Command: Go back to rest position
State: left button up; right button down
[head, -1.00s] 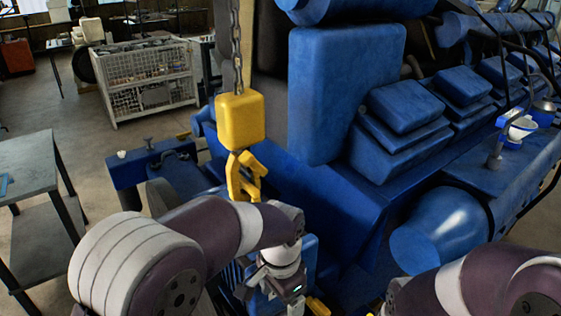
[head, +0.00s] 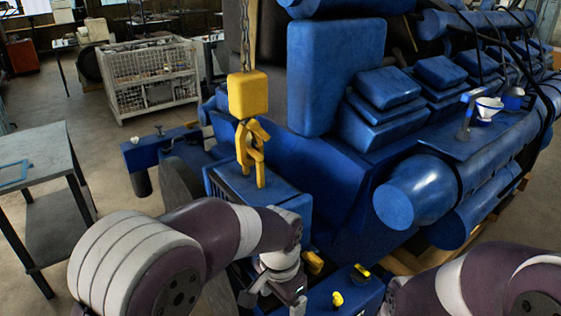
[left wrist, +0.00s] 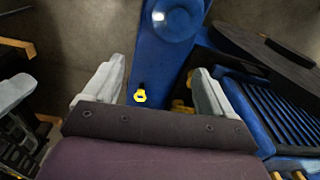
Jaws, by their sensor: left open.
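My left arm comes in from the left in the head view and bends down at its wrist. My left gripper (head: 272,296) is low in the middle of that view, partly cut off by the bottom edge. In the left wrist view the left gripper (left wrist: 155,72) has its two pale fingers wide apart, with nothing held between them. A blue part with a small yellow piece (left wrist: 140,96) shows beyond the gap. My right arm shows at the bottom right of the head view; its gripper is out of the picture.
The large blue engine (head: 330,80) fills the middle and right. A yellow hoist hook (head: 248,95) hangs on a chain over a blue box (head: 270,195). A grey table (head: 50,160) stands left. A wire cage (head: 150,80) stands behind on open floor.

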pick_arm(q)
jog(key=s+a+f+n+b, duration=0.2)
jog(key=s+a+f+n, duration=0.1)
jog(key=a, duration=0.6)
jog(key=s+a+f+n+b, duration=0.2)
jog(key=s+a+n, duration=0.4)
jog(key=a, duration=0.3)
jog(key=shift+s+a+f+t, duration=0.25)
jog(key=shift+f+t, duration=0.15)
jog(key=shift+f, duration=0.3)
pick_arm(e)
jog(key=f, duration=0.4)
jog(key=shift+w, duration=0.35)
jog(key=shift+f, duration=0.1)
